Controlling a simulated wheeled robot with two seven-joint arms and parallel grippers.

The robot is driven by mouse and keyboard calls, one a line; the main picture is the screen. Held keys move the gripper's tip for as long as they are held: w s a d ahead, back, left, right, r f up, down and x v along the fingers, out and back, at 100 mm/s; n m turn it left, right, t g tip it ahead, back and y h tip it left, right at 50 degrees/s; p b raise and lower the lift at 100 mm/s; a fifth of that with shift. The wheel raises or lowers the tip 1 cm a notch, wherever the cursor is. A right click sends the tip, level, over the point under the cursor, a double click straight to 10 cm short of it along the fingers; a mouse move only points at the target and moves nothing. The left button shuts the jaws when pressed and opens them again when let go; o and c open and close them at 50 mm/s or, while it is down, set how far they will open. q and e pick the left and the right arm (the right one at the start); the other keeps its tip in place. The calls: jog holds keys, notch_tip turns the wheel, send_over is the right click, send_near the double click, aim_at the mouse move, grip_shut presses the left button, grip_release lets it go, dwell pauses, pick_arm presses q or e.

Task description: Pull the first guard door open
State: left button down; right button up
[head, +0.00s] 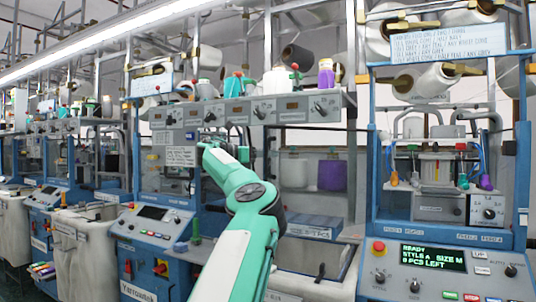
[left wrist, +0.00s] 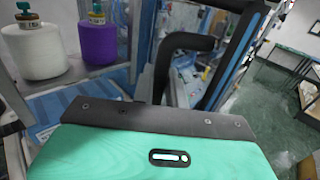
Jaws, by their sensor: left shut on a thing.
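My left arm reaches up from the bottom middle of the head view, and my left gripper (head: 207,148) is at the front of the middle knitting machine, mostly hidden behind my forearm. In the left wrist view a thick black bent handle (left wrist: 192,42) runs down behind the dark edge of my gripper. The fingertips are hidden there, but the gripper is shut on this handle. A blue-framed clear panel, seemingly the guard door (left wrist: 238,50), stands right beside the handle at a slant. My right gripper is in neither view.
A white yarn cone (left wrist: 33,50) and a purple one (left wrist: 98,42) stand on a shelf close to my left gripper. The right machine (head: 440,235) has a lit screen reading "READY, STYLE A SIZE M".

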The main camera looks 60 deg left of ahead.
pick_arm(q)
jog(key=c, duration=1.8)
grip_release()
jog(key=shift+c, duration=0.2)
jog(key=shift+o, duration=0.3)
jog(key=shift+w+f, duration=0.1)
jog(key=shift+w, duration=0.15)
